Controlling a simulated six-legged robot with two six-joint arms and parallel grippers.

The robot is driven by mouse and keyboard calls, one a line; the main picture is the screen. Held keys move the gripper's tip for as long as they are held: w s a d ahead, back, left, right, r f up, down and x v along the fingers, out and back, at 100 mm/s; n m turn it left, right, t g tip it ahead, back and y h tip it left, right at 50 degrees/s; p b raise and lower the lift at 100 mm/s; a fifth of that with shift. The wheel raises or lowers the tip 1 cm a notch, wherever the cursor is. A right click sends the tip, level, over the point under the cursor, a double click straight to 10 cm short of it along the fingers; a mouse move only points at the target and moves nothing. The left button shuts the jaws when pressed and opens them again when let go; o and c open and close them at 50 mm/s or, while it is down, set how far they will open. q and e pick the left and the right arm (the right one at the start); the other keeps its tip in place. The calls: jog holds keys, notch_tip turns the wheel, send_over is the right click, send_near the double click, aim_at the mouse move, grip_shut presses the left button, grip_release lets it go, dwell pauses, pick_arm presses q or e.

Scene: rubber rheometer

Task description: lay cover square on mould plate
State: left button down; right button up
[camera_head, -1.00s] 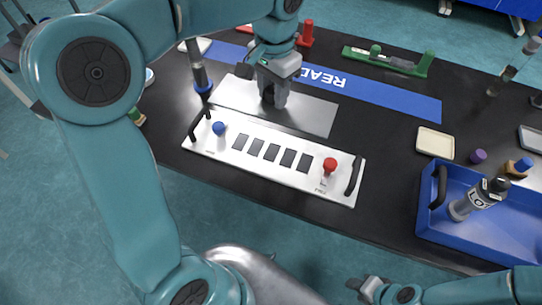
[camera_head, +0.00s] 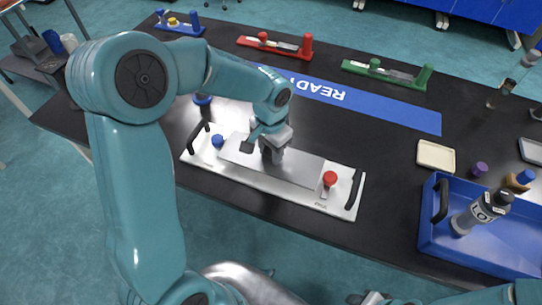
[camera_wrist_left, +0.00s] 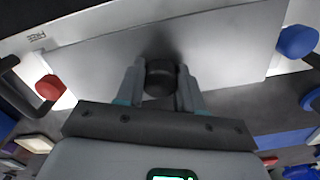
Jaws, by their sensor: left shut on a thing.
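The cover (camera_head: 300,168) is a flat silver sheet with a black knob (camera_wrist_left: 160,77). My left gripper (camera_head: 272,158) is shut on that knob. The cover is over the middle of the pale mould plate (camera_head: 260,179), between the blue knob (camera_head: 218,141) and the red knob (camera_head: 330,179), and hides the dark cavities. Its long edges look roughly in line with the plate's; I cannot tell whether it touches. In the left wrist view the cover (camera_wrist_left: 220,40) spans most of the plate (camera_wrist_left: 120,17). My right gripper (camera_head: 370,298) is partly cut off at the bottom; its jaws are unclear.
The mould plate has black end handles (camera_head: 354,189). A blue tray (camera_head: 465,250) with a bottle stands right, near a cream dish (camera_head: 436,157). A blue READY strip (camera_head: 380,108) lies behind. Red (camera_head: 280,46) and green (camera_head: 385,75) holders stand at the back.

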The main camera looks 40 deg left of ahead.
pick_arm(q)
notch_tip(320, 180, down, 3)
jog(key=shift+r, duration=0.1)
jog(key=shift+s, duration=0.1)
jog(key=shift+f+b, duration=0.3)
jog(key=c, duration=0.7)
grip_release()
jog(key=shift+r, duration=0.1)
